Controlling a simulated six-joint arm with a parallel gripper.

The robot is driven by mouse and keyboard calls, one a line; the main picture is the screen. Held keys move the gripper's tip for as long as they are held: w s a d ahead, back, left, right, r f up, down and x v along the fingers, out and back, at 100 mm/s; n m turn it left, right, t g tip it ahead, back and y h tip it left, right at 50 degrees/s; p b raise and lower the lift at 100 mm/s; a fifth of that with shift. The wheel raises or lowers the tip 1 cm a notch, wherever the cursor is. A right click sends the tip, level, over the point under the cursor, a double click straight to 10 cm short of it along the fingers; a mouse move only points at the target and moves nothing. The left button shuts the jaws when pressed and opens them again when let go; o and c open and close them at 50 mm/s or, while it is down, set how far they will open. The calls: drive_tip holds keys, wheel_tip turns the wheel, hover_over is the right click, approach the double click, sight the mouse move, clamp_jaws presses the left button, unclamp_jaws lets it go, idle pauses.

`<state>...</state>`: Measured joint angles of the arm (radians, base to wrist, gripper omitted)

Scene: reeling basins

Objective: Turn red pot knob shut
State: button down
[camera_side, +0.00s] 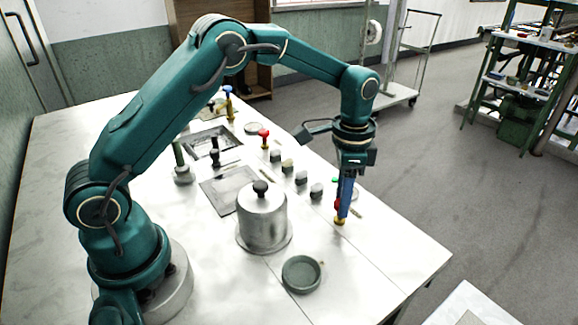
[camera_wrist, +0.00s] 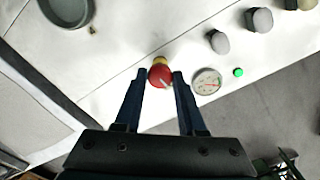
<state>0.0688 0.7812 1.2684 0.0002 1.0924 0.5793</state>
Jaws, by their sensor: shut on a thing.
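The red knob (camera_side: 337,204) stands on a brass base near the right edge of the white worktop. In the wrist view the red knob (camera_wrist: 160,76) sits between my two dark blue fingertips, with a pale line across its top slanting to the lower right. My gripper (camera_side: 343,203) points straight down and is shut on it. In the wrist view my gripper (camera_wrist: 160,78) has one finger on each side of the knob. The fingers hide part of the knob in the side view.
A metal pot (camera_side: 262,222) with a black-topped lid stands left of my gripper. A round grey dish (camera_side: 302,274) lies nearer the front. Several grey knobs (camera_side: 301,178) line the worktop behind. A dial gauge (camera_wrist: 206,82) and green light (camera_wrist: 238,72) are close by. Another red-topped fitting (camera_side: 264,134) stands farther back.

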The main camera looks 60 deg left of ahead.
drive_tip(key=shift+r+m, duration=0.1)
drive_tip(key=shift+m, duration=0.6)
drive_tip(key=c, duration=0.5)
unclamp_jaws()
drive_tip(key=shift+r, duration=2.55)
drive_tip(key=shift+r, duration=0.1)
